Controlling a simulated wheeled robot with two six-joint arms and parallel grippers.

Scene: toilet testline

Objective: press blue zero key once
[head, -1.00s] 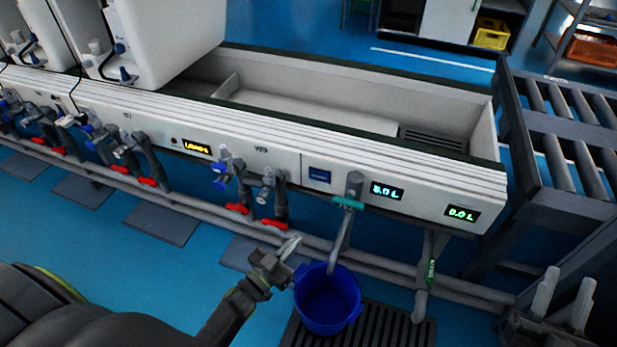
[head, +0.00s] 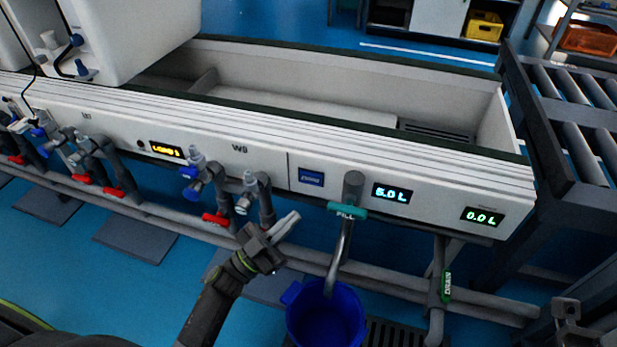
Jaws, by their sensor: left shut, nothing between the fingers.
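The blue key (head: 311,178) is a small rectangular button on the white front panel, left of the fill tap; its lettering is too small to read surely. To its right are a display (head: 391,193) that seems to read 5.0 L and another display (head: 483,217) that reads 0.0 L. My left gripper (head: 290,222) is shut and empty, below and a little left of the blue key, apart from it in the picture. My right gripper (head: 566,318) shows only in part at the lower right edge, and its fingers cannot be made out.
A grey fill tap with a teal handle (head: 347,211) hangs right of the key, above a blue bucket (head: 326,318). Valves with red handles (head: 216,219) stick out on the left. A green-handled drain (head: 446,287) and a roller conveyor (head: 577,130) are on the right.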

